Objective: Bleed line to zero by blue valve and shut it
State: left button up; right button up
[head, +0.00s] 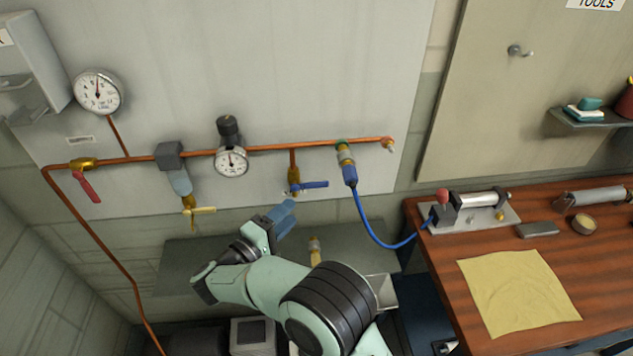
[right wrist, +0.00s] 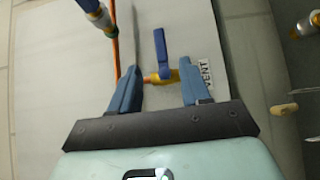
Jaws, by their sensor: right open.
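The blue valve's brass body (head: 293,179) hangs on a short vertical copper stub below the main pipe. Its blue lever (head: 315,184) points right, across the stub. My right gripper (head: 286,216) is open and empty, just below and left of the lever. In the right wrist view the blue lever (right wrist: 160,43) stands between and beyond the two fingertips, apparently untouched. A VENT label (right wrist: 207,76) is beside the valve. The left gauge (head: 97,91) has its needle pointing up; the regulator gauge (head: 231,161) is too small to read surely. My left gripper is out of view.
A red-lever valve (head: 88,187) and a yellow-handled drain (head: 199,211) sit left on the copper pipe (head: 270,148). A blue hose (head: 372,232) hangs to the right, leading to the wooden bench (head: 440,270). A grey shelf (head: 190,255) lies below the panel.

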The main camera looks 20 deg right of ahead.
aim_at(318, 186)
jog(key=x, duration=1.3)
jog(key=shift+w+p, duration=0.1)
jog(key=shift+p, duration=0.25)
grip_shut()
